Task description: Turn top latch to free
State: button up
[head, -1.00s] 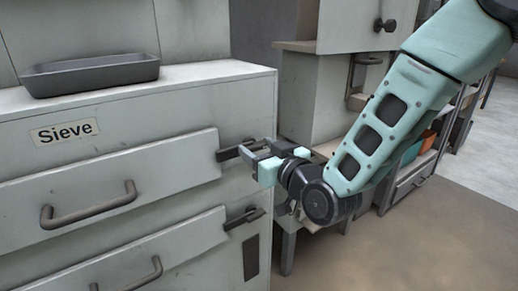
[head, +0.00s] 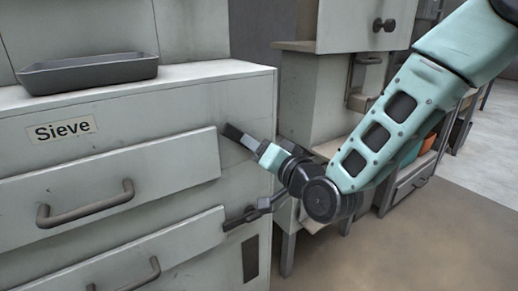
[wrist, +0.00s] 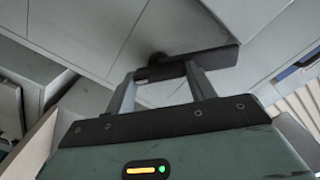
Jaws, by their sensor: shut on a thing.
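The top latch (head: 232,132) is a dark bar beside the upper right corner of the upper drawer (head: 110,180). It now slants, with its left end raised. My gripper (head: 251,143) is at the latch's right part and shut on it, with the wrist tilted. In the wrist view the latch (wrist: 218,57) crosses between and past the two fingers of my gripper (wrist: 163,73), with a round dark pivot (wrist: 158,58) behind it. My gripper hides part of the latch in the head view.
A lower latch (head: 243,218) lies across the right edge of the lower drawer (head: 140,255), close under my wrist. A dark tray (head: 90,73) sits on the cabinet top above the Sieve label (head: 62,129). Another cabinet (head: 350,25) stands at the right.

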jog(key=shift+f+m+p, duration=0.2)
jog(key=shift+m+p, duration=0.6)
jog(key=shift+m, duration=4.1)
jog(key=o, duration=1)
jog(key=shift+d, duration=0.1)
